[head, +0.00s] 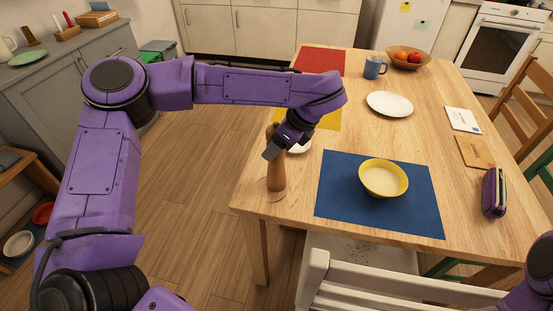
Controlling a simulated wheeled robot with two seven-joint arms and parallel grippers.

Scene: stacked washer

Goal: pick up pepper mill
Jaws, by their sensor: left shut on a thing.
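The pepper mill (276,176) is a tall brown wooden mill. It stands upright at the near left corner of the wooden table (262,200), left of the blue placemat. My left gripper (275,146) reaches down to it from above and is shut on its upper part. The fingers partly cover the mill's upper body. I cannot tell whether its base touches the table. Of my right arm, only a purple part shows at the lower right edge; its gripper is out of view.
A blue placemat (335,205) with a yellow bowl (383,178) lies right of the mill. A white plate (301,146) sits partly hidden behind my gripper on a yellow placemat (326,118). A white chair (345,266) stands at the near edge. A purple case (494,193) lies at right.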

